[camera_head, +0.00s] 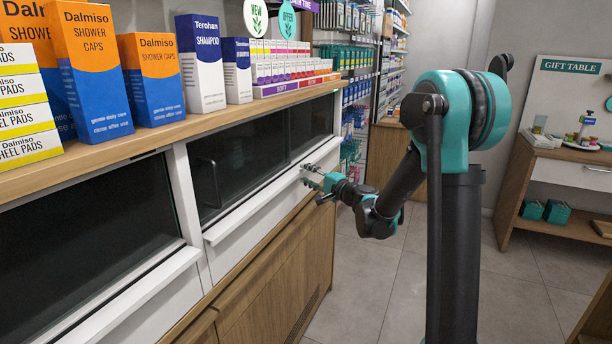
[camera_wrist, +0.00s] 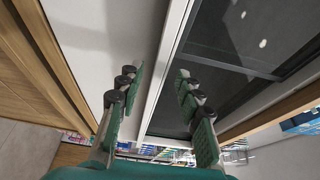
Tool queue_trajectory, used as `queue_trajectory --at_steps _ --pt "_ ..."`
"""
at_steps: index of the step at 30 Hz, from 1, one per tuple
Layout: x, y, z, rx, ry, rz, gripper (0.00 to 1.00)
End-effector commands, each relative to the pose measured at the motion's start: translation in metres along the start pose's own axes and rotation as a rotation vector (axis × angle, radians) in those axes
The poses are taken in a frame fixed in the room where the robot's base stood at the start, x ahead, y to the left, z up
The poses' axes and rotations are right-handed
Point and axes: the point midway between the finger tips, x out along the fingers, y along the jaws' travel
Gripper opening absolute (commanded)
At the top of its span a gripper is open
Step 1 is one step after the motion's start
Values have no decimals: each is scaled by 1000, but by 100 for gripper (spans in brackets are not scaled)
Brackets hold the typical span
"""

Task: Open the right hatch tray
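The right hatch tray (camera_head: 250,222) is a white front with a long projecting lip, below the dark glass of the right hatch. It appears pushed in, flush with the counter. My gripper (camera_head: 310,174) is at the far right end of its lip. In the wrist view my gripper (camera_wrist: 157,76) has its two green-padded fingers spread apart. The white lip (camera_wrist: 166,62) runs between them, with the tray front to the left and dark glass to the right. I cannot tell whether either finger touches the lip.
A left hatch tray (camera_head: 150,297) with similar dark glass is nearer. Boxes of shower caps (camera_head: 152,78) and shampoo (camera_head: 201,65) line the counter top above. Grey floor (camera_head: 370,270) is open in front of the counter. A gift table (camera_head: 560,160) stands at the right.

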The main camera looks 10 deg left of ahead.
Motion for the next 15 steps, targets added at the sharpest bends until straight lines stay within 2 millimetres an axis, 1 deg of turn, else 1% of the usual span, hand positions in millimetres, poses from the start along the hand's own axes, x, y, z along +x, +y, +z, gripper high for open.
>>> queue_trajectory --at_steps 1,4,12,13,15 --pt "4 0 0 0 0 0 36" --pt "9 0 0 0 0 0 36" --pt "10 0 0 0 0 0 36" --pt "10 0 0 0 0 0 35" --pt "10 0 0 0 0 0 26"
